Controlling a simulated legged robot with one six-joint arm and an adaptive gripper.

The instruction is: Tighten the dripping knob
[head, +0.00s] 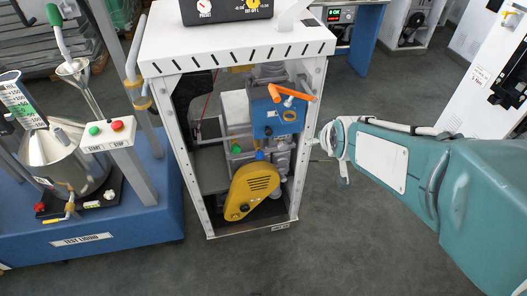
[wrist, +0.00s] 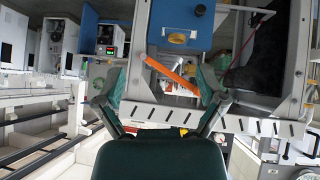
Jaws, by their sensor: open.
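No drip shows, so I cannot tell which knob is dripping. An orange lever handle (head: 291,92) sits on a blue box (head: 278,117) inside the white open-fronted frame (head: 232,43). In the wrist view the orange handle (wrist: 172,74) lies between my open fingers, seen beyond them; contact cannot be told. My gripper (wrist: 162,88) is open and empty. In the head view my arm reaches in from the right and its end is beside the frame's right post. On the left bench, a steel tank (head: 70,160) has a red knob (head: 42,207) and a white knob (head: 109,195) near its base.
A yellow guard (head: 252,190) sits low in the frame. The frame's posts and slotted top edge border the opening. A blue bench (head: 110,236) labelled TEST LIQUID stands left, with a green and red button box (head: 107,134). Floor in front is clear.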

